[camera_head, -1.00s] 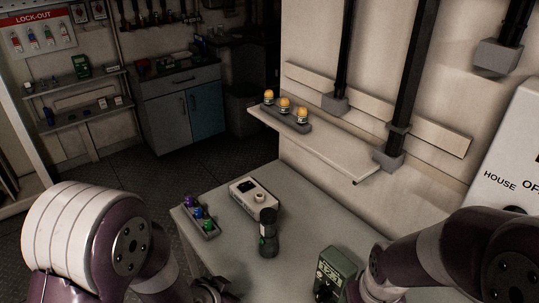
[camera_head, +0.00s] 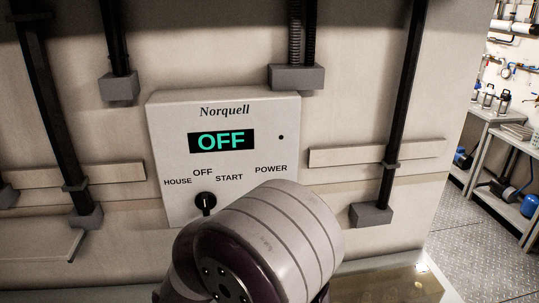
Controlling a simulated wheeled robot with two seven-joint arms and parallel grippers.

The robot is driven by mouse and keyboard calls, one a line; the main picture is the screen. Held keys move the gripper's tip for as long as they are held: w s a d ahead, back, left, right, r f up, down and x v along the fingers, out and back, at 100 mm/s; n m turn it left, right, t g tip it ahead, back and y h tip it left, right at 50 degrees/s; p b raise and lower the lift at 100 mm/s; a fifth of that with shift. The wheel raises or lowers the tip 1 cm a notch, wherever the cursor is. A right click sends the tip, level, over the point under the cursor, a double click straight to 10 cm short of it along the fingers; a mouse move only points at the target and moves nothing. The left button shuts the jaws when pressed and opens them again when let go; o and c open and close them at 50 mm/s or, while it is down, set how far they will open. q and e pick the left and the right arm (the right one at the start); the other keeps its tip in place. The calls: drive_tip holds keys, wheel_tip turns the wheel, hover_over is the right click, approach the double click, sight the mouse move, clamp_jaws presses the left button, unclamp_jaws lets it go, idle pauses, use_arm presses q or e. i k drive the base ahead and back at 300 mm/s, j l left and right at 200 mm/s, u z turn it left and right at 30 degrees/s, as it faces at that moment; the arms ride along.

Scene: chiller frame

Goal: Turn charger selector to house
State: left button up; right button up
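The charger panel (camera_head: 222,106), a pale box marked Norquell, is mounted on the wall in the middle of the head view. Its display (camera_head: 221,141) reads OFF in green letters. The black selector knob (camera_head: 205,203) sits low on the panel, under the printed labels HOUSE, OFF, START and POWER. A light mark shows on the knob's lower part; its exact setting is hard to tell. One of my arms, a white ringed link with dark purple joints, covers the panel's lower right. Neither of my grippers is in view.
Dark vertical conduits with grey boxes (camera_head: 371,215) run along the wall on both sides of the panel. A pale surface with a shiny patch (camera_head: 390,284) lies at lower right. A shelving unit (camera_head: 496,160) stands far right beyond open floor.

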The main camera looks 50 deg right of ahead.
sight(205, 201)
drive_tip(key=z, duration=1.5)
